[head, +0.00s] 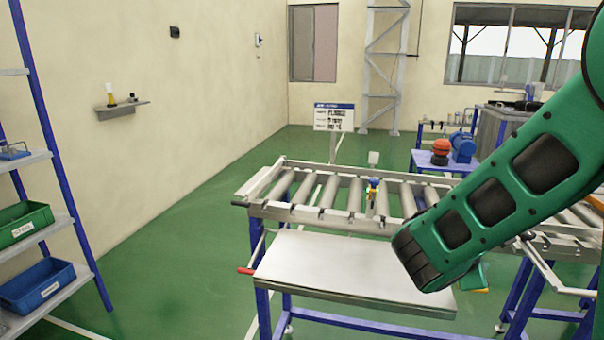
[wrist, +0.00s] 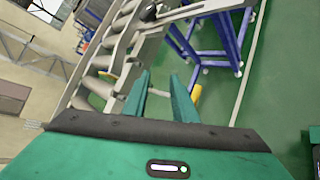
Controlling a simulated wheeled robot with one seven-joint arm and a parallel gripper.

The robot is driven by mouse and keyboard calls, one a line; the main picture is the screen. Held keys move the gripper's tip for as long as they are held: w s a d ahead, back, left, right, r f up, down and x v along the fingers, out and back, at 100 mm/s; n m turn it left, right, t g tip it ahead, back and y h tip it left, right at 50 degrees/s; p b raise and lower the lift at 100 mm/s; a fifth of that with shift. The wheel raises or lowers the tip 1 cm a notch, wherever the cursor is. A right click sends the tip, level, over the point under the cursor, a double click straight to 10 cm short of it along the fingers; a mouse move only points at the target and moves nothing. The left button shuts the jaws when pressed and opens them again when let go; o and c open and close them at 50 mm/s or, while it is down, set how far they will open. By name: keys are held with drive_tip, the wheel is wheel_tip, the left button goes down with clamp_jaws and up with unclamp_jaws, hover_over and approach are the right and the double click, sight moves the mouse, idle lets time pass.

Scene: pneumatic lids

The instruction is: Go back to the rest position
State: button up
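My gripper (wrist: 160,85) shows in the wrist view with its two green fingers apart and nothing between them. In the head view my green arm reaches in from the right and hides most of the gripper. The arm's end is over the right part of a bare grey metal table (head: 335,262). Behind it is a roller conveyor (head: 330,195), which also shows in the wrist view (wrist: 100,88). A small blue and yellow part (head: 372,195) stands at the conveyor's front edge.
A blue-framed shelf (head: 50,130) with a green bin (head: 22,225) and a blue bin (head: 38,285) stands at the left. A blue bench (head: 440,163) with red and blue equipment is at the back right. Green floor (head: 180,260) is clear between shelf and table.

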drive_tip(key=s+d+f+m+g+y, duration=0.2)
drive_tip(key=s+d+m+g, duration=0.1)
drive_tip(key=s+m, duration=0.35)
drive_tip(key=s+d+f+m+g+y, duration=0.2)
drive_tip(key=s+m+g, duration=0.1)
drive_tip(key=s+m, duration=0.4)
drive_tip(key=s+a+r+m+y, duration=0.1)
drive_tip(key=s+a+m+y, duration=0.2)
drive_tip(key=s, duration=0.4)
drive_tip(key=s+a+r+m+g+y, duration=0.1)
drive_tip(key=s+a+r+m+y, duration=0.1)
drive_tip(key=s+m, duration=0.3)
drive_tip(key=shift+s+a+g+y, duration=0.3)
drive_tip(key=shift+s+a+y, duration=0.2)
drive_tip(key=shift+s, duration=0.55)
drive_tip(key=shift+w+d+f, duration=0.1)
drive_tip(key=shift+w+f, duration=0.2)
drive_tip(key=shift+w, duration=0.3)
